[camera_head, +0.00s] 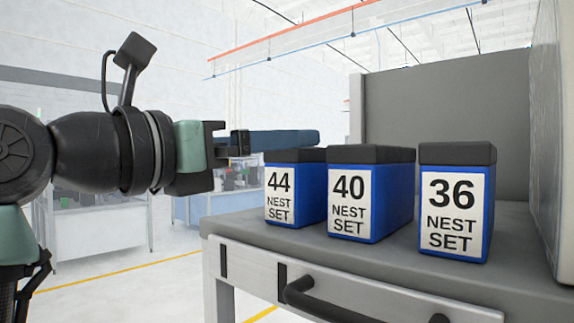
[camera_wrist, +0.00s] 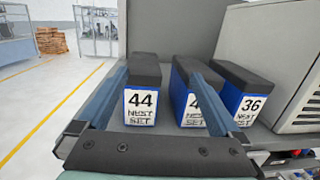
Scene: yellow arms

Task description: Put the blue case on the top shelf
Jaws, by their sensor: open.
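Three blue cases with black lids and white labels stand upright in a row on a grey worktop: case 44 (camera_head: 295,195), case 40 (camera_head: 372,195) and case 36 (camera_head: 458,202). They also show in the wrist view as case 44 (camera_wrist: 142,90), case 40 (camera_wrist: 185,88) and case 36 (camera_wrist: 240,90). My gripper (camera_head: 315,137) is open and empty, with long blue fingers level with or just above the lid of case 44. In the wrist view, case 44 shows between the fingers, and the right finger covers part of case 40. No separate top shelf is recognisable.
The worktop (camera_head: 330,250) has a drawer with a black handle (camera_head: 330,303) in front. A grey panel (camera_head: 445,110) rises behind the cases. A large pale cabinet (camera_head: 552,140) stands close on the right. Open floor with yellow lines lies to the left.

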